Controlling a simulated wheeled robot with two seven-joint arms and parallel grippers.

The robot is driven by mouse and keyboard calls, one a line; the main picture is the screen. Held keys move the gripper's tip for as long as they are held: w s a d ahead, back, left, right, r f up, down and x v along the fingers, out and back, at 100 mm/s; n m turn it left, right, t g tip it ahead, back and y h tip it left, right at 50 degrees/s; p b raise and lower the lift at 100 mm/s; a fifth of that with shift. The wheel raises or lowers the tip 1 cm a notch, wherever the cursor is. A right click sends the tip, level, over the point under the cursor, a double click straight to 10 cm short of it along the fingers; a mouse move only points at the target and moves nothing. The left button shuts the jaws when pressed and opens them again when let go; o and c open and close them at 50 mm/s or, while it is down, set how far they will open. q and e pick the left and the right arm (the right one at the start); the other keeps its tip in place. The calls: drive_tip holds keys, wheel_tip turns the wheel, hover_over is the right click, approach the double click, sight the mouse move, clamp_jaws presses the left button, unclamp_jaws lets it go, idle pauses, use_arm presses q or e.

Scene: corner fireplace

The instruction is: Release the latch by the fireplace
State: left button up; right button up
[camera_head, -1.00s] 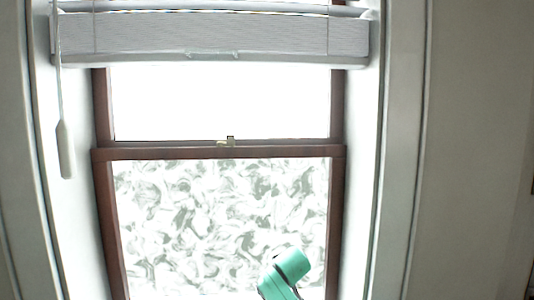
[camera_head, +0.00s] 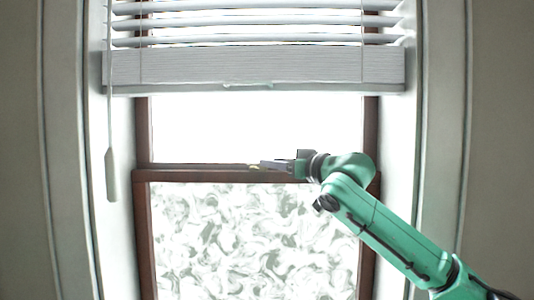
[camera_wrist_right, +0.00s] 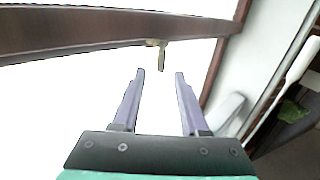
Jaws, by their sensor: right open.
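The latch is a small brass-coloured piece on the brown window rail, largely hidden behind my right gripper in the head view, where only a bit of it (camera_head: 254,167) shows. In the right wrist view the latch (camera_wrist_right: 161,54) stands out from the rail, just beyond the fingertips and roughly between them. My right gripper (camera_head: 268,165) is at the rail's height; in the right wrist view its two fingers (camera_wrist_right: 160,72) are apart with nothing between them. I cannot tell whether a finger touches the latch. My left gripper is not in view.
The brown window rail (camera_head: 210,174) crosses the frame above a patterned pane (camera_head: 230,240). A partly raised blind (camera_head: 250,66) hangs above, with a wand (camera_head: 111,175) at left. In the right wrist view a green leafy thing (camera_wrist_right: 292,111) shows at right.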

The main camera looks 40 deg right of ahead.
drive_tip(key=w, duration=0.3)
drive_tip(key=shift+w+p, duration=0.25)
drive_tip(key=shift+p, duration=0.05)
drive_tip(key=shift+s, duration=0.1)
clamp_jaws()
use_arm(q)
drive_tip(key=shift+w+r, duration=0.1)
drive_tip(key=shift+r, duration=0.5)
